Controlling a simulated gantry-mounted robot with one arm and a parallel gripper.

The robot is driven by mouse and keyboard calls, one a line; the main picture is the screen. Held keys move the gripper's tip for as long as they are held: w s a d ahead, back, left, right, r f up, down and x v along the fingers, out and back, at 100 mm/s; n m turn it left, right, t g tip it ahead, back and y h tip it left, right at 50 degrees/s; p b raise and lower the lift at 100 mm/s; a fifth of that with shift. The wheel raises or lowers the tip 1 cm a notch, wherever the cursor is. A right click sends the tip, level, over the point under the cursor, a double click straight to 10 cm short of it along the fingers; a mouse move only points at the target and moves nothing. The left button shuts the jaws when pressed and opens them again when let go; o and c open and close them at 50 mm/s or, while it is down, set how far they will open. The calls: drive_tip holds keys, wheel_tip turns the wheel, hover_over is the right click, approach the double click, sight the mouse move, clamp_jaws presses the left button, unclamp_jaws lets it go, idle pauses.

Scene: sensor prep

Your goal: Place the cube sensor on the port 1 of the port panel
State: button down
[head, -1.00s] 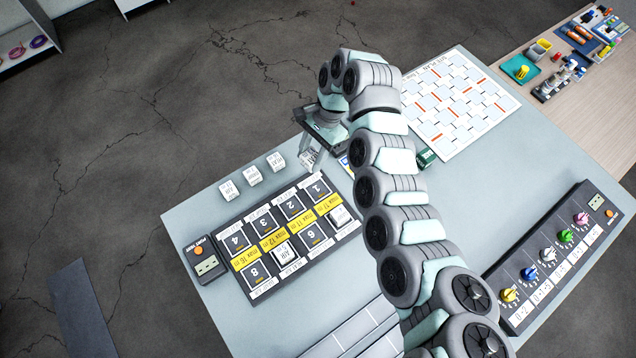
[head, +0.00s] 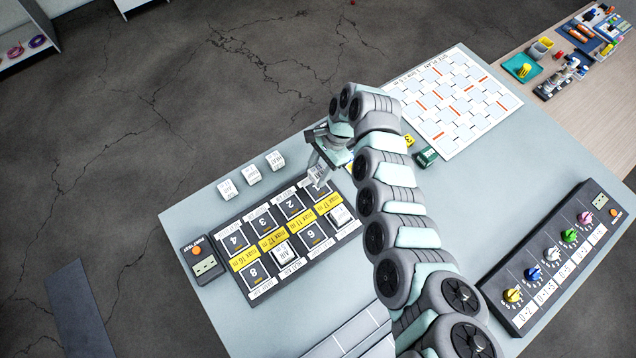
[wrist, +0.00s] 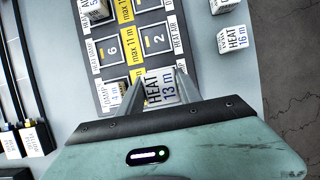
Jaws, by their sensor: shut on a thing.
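My gripper (head: 320,170) is shut on a white cube sensor (wrist: 160,87), marked "HEAT 13 m" in the wrist view. The dark port panel (head: 272,240) has two rows of numbered square ports with yellow strips between them. In the head view the held cube is over the panel's far right corner, at port 1. Port 1 is hidden by the cube and gripper, and I cannot tell whether the cube touches it. Port 2 (wrist: 155,40) and port 6 (wrist: 112,49) are empty. White cubes sit on the port right of 6 (head: 341,215) and between 6 and 8 (head: 282,253).
Three loose white cubes (head: 251,175) stand in a row beyond the panel. A test box with an orange button (head: 203,259) adjoins its left end. A green block (head: 426,157) and white chart (head: 455,100) lie to the right. A knob panel (head: 550,260) is at far right.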

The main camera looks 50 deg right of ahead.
wheel_tip(320, 180, down, 8)
drive_tip(key=shift+b, duration=1.2)
drive_tip(key=c, duration=0.8)
unclamp_jaws()
drive_tip(key=p+v, duration=0.1)
drive_tip(key=v, duration=1.1)
drive_tip(key=shift+r, duration=0.15)
